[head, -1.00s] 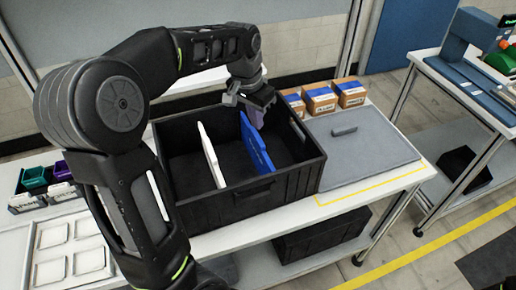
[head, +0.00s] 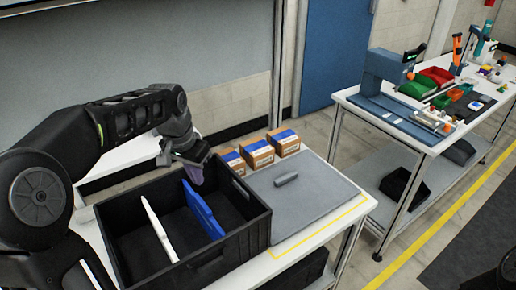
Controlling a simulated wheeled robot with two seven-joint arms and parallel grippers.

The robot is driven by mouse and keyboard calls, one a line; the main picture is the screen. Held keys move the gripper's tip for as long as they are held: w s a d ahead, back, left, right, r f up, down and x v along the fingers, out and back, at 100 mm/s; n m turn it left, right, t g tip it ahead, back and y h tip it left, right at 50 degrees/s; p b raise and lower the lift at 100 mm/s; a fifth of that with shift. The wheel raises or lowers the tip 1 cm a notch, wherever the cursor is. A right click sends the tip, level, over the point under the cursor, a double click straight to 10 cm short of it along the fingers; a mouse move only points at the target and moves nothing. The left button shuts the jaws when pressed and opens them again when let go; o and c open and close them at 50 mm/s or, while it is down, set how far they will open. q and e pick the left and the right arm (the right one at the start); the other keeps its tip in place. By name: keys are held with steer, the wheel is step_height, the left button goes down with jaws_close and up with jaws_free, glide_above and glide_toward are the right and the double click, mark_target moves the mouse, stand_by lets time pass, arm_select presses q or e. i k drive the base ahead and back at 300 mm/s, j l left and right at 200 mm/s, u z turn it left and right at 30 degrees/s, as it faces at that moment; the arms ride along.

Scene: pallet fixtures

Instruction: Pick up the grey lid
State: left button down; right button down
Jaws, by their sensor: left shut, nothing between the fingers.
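The grey lid (head: 306,205) lies flat on the white table, to the right of the black crate, with its bar handle (head: 286,180) on top. My left gripper (head: 192,176) is shut and empty, over the back part of the black crate (head: 236,243), pointing down, left of the lid and apart from it. A white panel (head: 160,229) and a blue panel (head: 204,210) stand upright in the crate, the blue one near the gripper. My right gripper is not in view.
A yellow line (head: 318,229) runs along the table's front right. A second table (head: 420,140) with a blue machine and bins stands at the right, across a floor gap.

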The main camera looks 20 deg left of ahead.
mark_target(300, 189)
steer(key=k, duration=1)
